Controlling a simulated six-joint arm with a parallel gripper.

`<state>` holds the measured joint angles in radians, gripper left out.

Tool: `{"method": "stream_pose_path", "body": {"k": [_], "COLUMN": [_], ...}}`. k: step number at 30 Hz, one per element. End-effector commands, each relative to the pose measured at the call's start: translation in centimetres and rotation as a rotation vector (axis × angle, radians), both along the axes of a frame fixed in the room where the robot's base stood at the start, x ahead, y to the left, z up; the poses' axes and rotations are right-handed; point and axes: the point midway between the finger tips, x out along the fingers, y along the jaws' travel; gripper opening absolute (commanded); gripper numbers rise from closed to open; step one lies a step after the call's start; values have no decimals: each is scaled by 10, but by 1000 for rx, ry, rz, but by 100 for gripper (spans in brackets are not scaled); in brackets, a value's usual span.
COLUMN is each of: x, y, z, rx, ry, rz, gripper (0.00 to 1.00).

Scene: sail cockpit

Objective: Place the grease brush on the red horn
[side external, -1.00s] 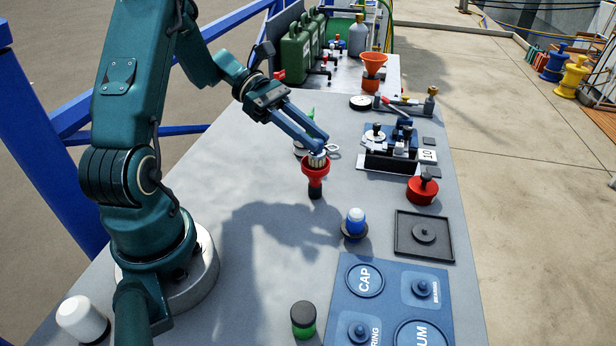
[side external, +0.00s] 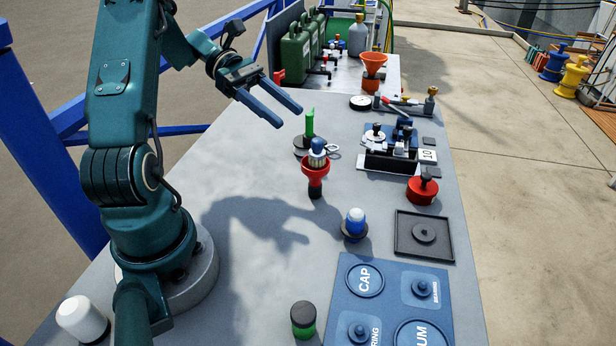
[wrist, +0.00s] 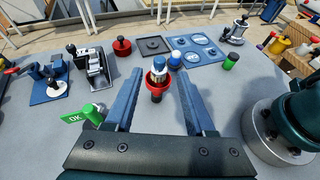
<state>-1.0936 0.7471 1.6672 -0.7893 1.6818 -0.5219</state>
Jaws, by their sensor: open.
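The red horn (side external: 314,174) stands on the grey table with its flared mouth up. The grease brush (side external: 318,153), with a blue top and pale lower part, sits upright in the horn's mouth, and its lower end is hidden inside. In the wrist view the brush (wrist: 158,66) shows in the red horn (wrist: 157,83), beyond and between my fingers. My gripper (side external: 290,115) is open and empty, above and to the left of the brush, clear of it.
A green upright piece (side external: 310,124) stands behind the horn. A blue-and-white capped item (side external: 355,222) is to the front right, near a black tray (side external: 440,219) and a blue labelled board (side external: 390,284). A black clamp device (side external: 392,160) is at right. The table left of the horn is clear.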

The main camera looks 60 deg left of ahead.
Motion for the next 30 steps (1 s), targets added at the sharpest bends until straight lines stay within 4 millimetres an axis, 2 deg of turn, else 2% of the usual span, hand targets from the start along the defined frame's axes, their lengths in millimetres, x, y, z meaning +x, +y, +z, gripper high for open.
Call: {"method": "stream_pose_path", "body": {"k": [2, 5, 11, 15, 18, 24, 30], "x": [-1, -2, -13, -31, -46, -74, -92], "y": [2, -8, -62, -95, -112, -133, -142], "z": [2, 5, 13, 15, 16, 17, 19], "rx": [9, 64, 356, 601, 772, 1100, 1387], "ry": [0, -7, -79, -182, -279, -530, -821], "rz": [-7, -58, -327, -559, -720, -1030, -1276], "gripper": [55, 55, 55, 55, 55, 55, 55]}}
